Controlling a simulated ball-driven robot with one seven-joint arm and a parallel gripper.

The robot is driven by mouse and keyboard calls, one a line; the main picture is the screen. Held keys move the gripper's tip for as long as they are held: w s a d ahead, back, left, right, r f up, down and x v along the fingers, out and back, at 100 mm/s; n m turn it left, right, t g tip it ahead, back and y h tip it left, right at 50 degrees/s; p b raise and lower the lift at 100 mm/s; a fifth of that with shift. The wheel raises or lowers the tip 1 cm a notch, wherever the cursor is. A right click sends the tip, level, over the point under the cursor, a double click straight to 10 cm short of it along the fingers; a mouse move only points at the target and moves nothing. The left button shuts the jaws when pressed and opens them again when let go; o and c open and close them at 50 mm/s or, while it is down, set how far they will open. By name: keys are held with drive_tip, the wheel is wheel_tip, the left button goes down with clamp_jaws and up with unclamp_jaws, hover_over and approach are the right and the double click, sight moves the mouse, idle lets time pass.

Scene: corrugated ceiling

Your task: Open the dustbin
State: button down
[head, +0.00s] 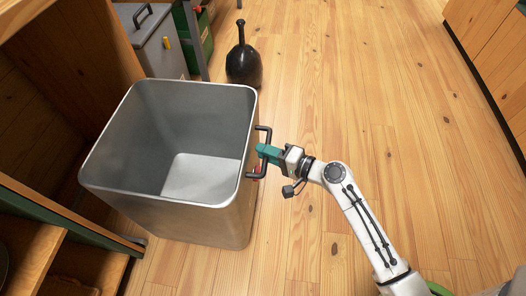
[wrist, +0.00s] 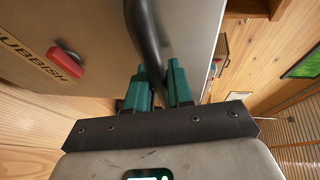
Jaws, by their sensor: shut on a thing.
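The dustbin (head: 215,215) is a large grey metal box with rounded corners. In the head view I look down into its open, empty-looking inside, and no lid shows over it. A black bar handle (head: 266,129) sticks out from its right side. My gripper (head: 264,152), with green fingers, is shut on this handle. In the wrist view the handle (wrist: 145,30) runs down between my fingertips (wrist: 160,80). The bin's side (wrist: 100,25) there carries a red latch (wrist: 66,60) and a label whose readable letters are "UBBISH".
A black bottle-shaped object (head: 244,62) stands behind the bin. Wooden shelving (head: 35,245) lies close on the left. The wooden floor (head: 350,90) is clear right of the bin.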

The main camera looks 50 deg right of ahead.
drive_tip(key=c, duration=1.1)
unclamp_jaws()
drive_tip(key=p+v, duration=0.1)
drive_tip(key=v, duration=0.9)
drive_tip(key=shift+s, duration=0.4)
drive_tip(key=shift+d+r, duration=0.1)
